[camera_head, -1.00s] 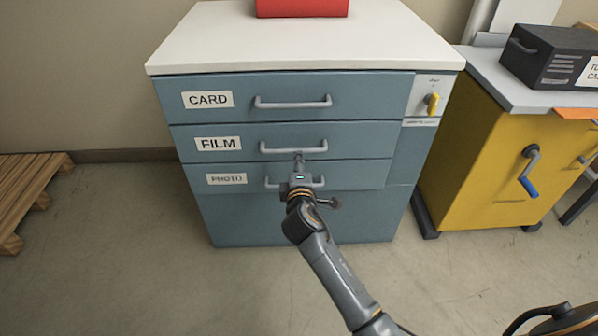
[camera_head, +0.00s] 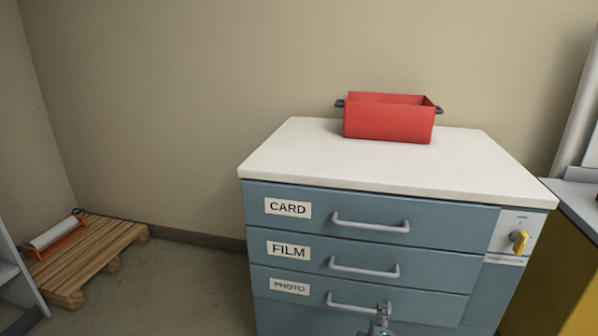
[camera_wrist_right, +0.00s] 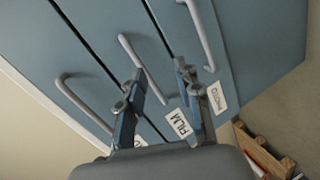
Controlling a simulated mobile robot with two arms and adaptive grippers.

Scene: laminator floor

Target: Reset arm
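My right gripper (camera_head: 380,312) shows at the bottom of the head view, in front of the PHOTO drawer handle (camera_head: 358,303). In the right wrist view its two fingers (camera_wrist_right: 160,88) stand apart. One end of the FILM drawer handle (camera_wrist_right: 140,66) shows between them in the picture; I cannot tell whether they touch it, and no grip is visible. The CARD (camera_head: 370,224), FILM (camera_head: 364,267) and PHOTO handles are on a blue cabinet (camera_head: 270,228) whose drawers look shut. My left gripper is not in view.
A red bin (camera_head: 388,120) stands on the cabinet's white top (camera_head: 300,150). A yellow switch (camera_head: 519,240) is on the cabinet's right side. A wooden pallet (camera_head: 90,262) with a roll (camera_head: 54,232) lies at the left. Floor between pallet and cabinet is clear.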

